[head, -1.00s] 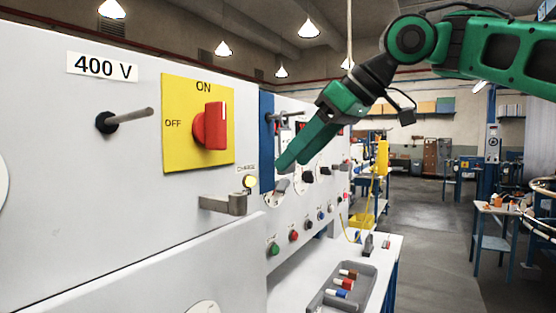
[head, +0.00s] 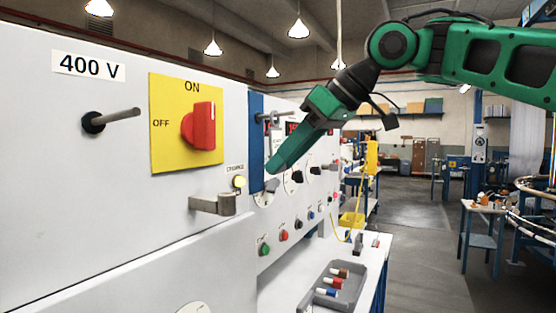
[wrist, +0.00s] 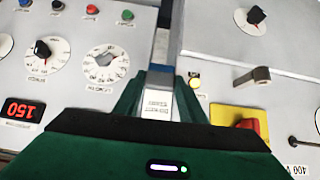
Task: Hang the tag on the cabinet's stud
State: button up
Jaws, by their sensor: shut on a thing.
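In the wrist view my gripper (wrist: 158,103) is shut on the tag (wrist: 157,106), a pale piece with small dark lettering between the green fingers. In the head view my gripper (head: 273,168) points down and left in front of the blue strip; the tag's body is mostly hidden there. The cabinet's stud (head: 118,116) is a bare grey rod on a dark round base, under the 400 V label, well left of my gripper. A second grey peg (head: 272,117) sticks out by the blue strip. A thin grey piece shows below it; I cannot tell whether it belongs to the tag.
The white cabinet (head: 60,190) carries a red switch (head: 200,127) on a yellow plate and a protruding grey handle (head: 213,204), between stud and gripper. A panel of knobs and buttons lies behind my gripper. A grey tray (head: 345,275) is on the white bench. Open floor is right.

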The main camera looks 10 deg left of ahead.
jog(key=shift+s+d+r, duration=0.2)
jog(key=shift+d+r, duration=0.05)
jog(key=shift+d, duration=0.3)
jog(key=shift+s+d+r, duration=0.1)
jog(key=shift+s+d, duration=0.05)
jog(key=shift+d, duration=0.4)
jog(key=shift+s+d+r, duration=0.1)
jog(key=shift+s+d, duration=0.25)
jog(key=shift+d, duration=0.55)
jog(key=shift+s+d+r, duration=0.1)
jog(key=shift+s+d, duration=0.2)
jog(key=shift+d, duration=0.55)
